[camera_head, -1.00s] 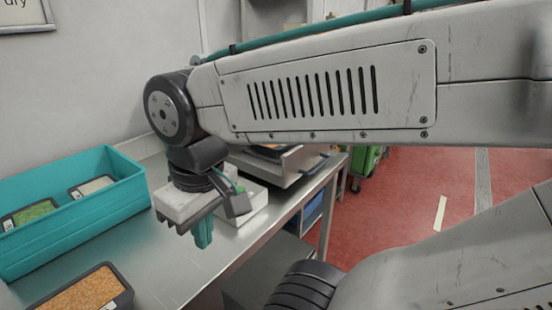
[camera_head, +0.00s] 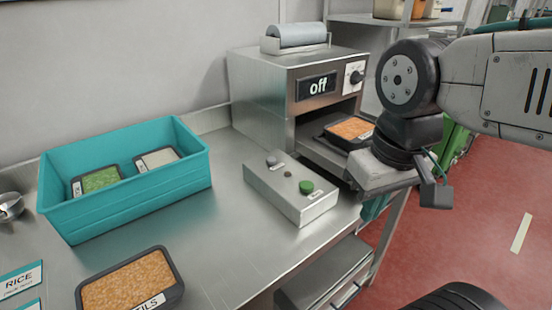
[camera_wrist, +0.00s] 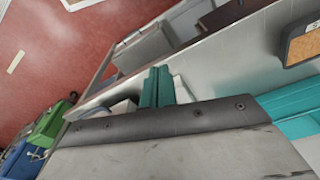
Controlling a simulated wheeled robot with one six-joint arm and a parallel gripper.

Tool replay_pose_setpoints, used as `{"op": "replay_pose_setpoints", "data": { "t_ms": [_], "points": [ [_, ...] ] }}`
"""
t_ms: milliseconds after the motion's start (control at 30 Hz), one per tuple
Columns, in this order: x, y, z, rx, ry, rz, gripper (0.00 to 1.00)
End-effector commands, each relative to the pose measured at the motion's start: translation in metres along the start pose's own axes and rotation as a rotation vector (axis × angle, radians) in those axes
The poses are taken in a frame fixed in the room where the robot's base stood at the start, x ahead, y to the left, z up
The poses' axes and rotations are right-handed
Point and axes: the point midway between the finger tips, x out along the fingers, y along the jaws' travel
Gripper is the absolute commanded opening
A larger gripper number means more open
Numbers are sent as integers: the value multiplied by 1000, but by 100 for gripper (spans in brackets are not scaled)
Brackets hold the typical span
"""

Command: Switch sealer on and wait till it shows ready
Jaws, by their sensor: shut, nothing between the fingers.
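The steel sealer (camera_head: 262,95) stands at the back of the bench, its display (camera_head: 316,86) reading "off". A dark rotary knob (camera_head: 356,77) sits on a white plate right of the display. A tray of orange food (camera_head: 350,129) lies in the sealer's open front. A control box (camera_head: 284,196) with a green button (camera_head: 306,187) and a grey button (camera_head: 271,161) stands in front of it. My gripper (camera_head: 374,208) hangs right of the control box, below the knob, its fingers partly hidden. In the wrist view its teal fingers (camera_wrist: 157,86) are together and empty.
A teal crate (camera_head: 130,208) holding several food trays stands at left. A tray of orange food (camera_head: 130,283) lies at the front of the bench (camera_head: 225,245). Bare steel lies between crate and control box. Red floor (camera_head: 480,215) is open at right.

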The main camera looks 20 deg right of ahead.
Motion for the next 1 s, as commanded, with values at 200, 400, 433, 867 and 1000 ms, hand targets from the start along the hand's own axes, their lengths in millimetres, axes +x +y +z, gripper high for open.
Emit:
{"op": "replay_pose_setpoints", "data": {
  "t_ms": [200,400,433,867,1000],
  "points": [
    [-1,-23,-45,179,29,-129,0],
    [3,-57,-160,683,68,-412,0],
    [5,-59,-180,772,69,-454,0],
    [53,-29,-358,1715,47,-792,0],
    [58,-25,-367,1777,45,-809,0]
  ]
}}
